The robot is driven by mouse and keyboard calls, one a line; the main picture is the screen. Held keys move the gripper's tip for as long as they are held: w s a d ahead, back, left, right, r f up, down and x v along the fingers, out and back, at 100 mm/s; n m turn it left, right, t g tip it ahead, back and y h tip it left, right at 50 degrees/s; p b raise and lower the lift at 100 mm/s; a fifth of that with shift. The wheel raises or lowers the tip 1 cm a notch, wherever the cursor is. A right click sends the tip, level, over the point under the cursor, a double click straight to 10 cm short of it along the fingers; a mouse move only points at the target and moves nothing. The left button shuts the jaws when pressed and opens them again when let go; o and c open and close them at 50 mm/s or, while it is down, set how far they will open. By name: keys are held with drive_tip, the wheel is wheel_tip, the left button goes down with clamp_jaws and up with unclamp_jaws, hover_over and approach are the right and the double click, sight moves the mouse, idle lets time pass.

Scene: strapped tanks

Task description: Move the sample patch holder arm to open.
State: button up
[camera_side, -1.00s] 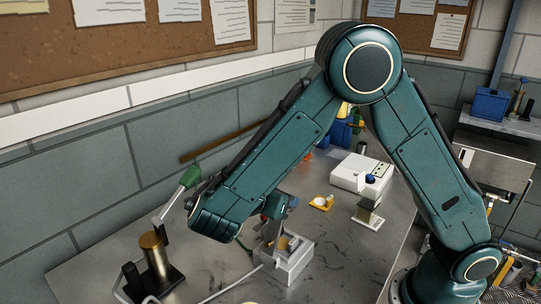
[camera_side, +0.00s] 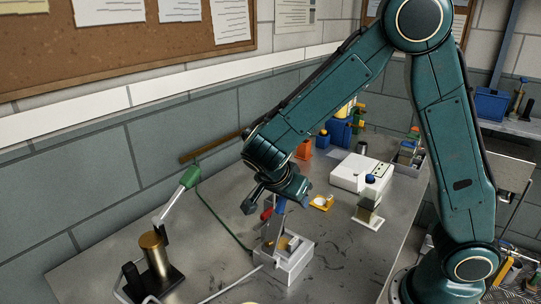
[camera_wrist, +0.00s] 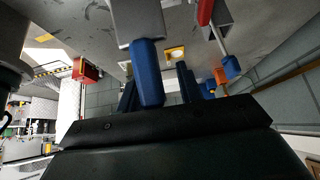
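A pale box-shaped fixture (camera_side: 290,262) stands on the bench in the side view. A grey plate with a blue handle (camera_side: 280,205) rises from it, tilted near upright; this looks like the holder arm. In the wrist view the blue handle (camera_wrist: 149,75) points toward me, with the grey plate (camera_wrist: 140,22) beyond it. My gripper (camera_side: 277,201) is just above the handle in the side view. In the wrist view my gripper (camera_wrist: 158,88) has its dark fingers apart, with the handle near or between them. Contact cannot be told.
A lever with a green handle (camera_side: 189,177) and a brass cylinder (camera_side: 153,255) stand to the left. A white instrument (camera_side: 354,173), a yellow piece (camera_side: 322,202) and a small stand (camera_side: 369,209) are to the right. The bench front is mostly clear.

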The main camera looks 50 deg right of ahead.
drive_tip(key=a+r+y, duration=0.1)
drive_tip(key=r, duration=0.2)
drive_tip(key=a+r, duration=0.1)
drive_tip(key=r, duration=0.2)
drive_tip(key=a+r+y, duration=0.1)
drive_tip(key=r, duration=0.3)
drive_tip(key=shift+a+r+y, duration=0.1)
drive_tip(key=shift+y, duration=0.2)
drive_tip(key=shift+s+r, duration=0.15)
drive_tip(key=shift+r, duration=0.15)
drive_tip(key=s+r+n+t+y, duration=0.1)
drive_tip(key=s+n+t+y, duration=0.1)
drive_tip(key=s+n, duration=0.6)
drive_tip(key=s+d+r+n+t+y, duration=0.1)
drive_tip(key=s+r+n+t+y, duration=0.1)
drive_tip(key=s+n, duration=0.6)
drive_tip(key=shift+d+n+t, duration=0.25)
drive_tip(key=shift+n+t, duration=0.55)
drive_tip(key=shift+n, duration=0.2)
drive_tip(key=shift+s, duration=0.1)
idle(0.8)
drive_tip(key=shift+r, duration=0.1)
drive_tip(key=shift+c, duration=0.2)
